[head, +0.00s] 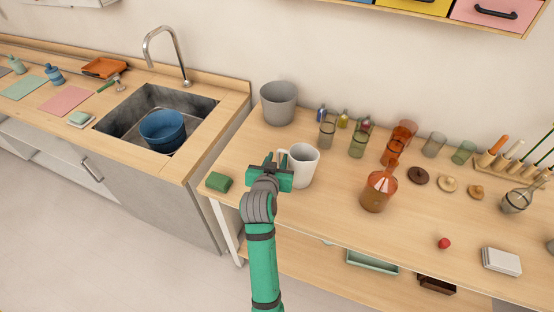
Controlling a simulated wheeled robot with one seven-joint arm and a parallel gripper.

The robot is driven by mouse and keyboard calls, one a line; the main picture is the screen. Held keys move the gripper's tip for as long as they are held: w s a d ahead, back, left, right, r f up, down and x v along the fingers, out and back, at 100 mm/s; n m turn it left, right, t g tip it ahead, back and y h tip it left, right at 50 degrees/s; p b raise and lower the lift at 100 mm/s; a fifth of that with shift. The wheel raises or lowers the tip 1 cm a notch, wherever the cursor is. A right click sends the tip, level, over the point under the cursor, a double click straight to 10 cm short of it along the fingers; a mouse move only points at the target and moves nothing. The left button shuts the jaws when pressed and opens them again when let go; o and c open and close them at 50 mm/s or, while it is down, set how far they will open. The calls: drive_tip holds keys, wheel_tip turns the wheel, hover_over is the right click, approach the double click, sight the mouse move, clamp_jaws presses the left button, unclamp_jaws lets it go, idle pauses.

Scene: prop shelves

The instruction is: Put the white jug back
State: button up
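The white jug (304,166) is upright at the left part of the wooden counter, with its handle on its left side. My gripper (275,158) is at the jug's handle side, with its fingers pointing away from me toward the back of the counter. A small gap shows between the two fingertips, and the handle lies close to or between them. The gripper body hides the lower part of the handle, so I cannot tell whether the fingers are closed on it.
A grey bucket (279,103) stands behind the jug. A green sponge (218,182) lies to the left. An orange flask (379,188) and several coloured glasses stand to the right. A sink (128,112) with a blue pot (162,132) is at the left.

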drive_tip(key=v, duration=1.2)
drive_tip(key=s+d+f+n+y, duration=0.2)
drive_tip(key=s+f, duration=1.1)
drive_tip(key=s, duration=0.3)
drive_tip(key=s+d+r+t, duration=0.1)
drive_tip(key=s, duration=0.9)
drive_tip(key=s+d+r+t, duration=0.1)
drive_tip(key=s+d, duration=0.1)
drive_tip(key=s, duration=0.8)
drive_tip(key=shift+m, duration=0.3)
drive_tip(key=shift+d+h, duration=0.2)
drive_tip(key=shift+h, duration=0.1)
